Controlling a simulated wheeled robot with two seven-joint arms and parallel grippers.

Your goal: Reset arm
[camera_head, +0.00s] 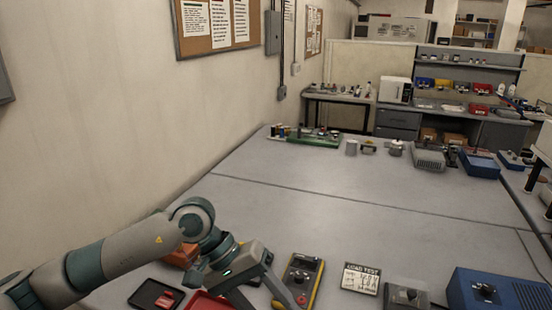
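My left arm comes in from the left, low over the near part of the grey table (330,215). Its gripper (264,296) points down at the bottom edge, just left of a yellow-and-black multimeter (302,275). Its two fingers look spread apart, with nothing seen held between them; the tips are close to the frame's lower edge. My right gripper is not in view. A small grey cylinder (351,147) stands at the far end of the table.
Near the front are a red tray (207,301), a black tray (156,295), a "LOAD TEST" card (361,278), a grey box (406,294) and a blue unit (495,292). Several devices line the far edge. The table's middle is clear. A wall runs along the left.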

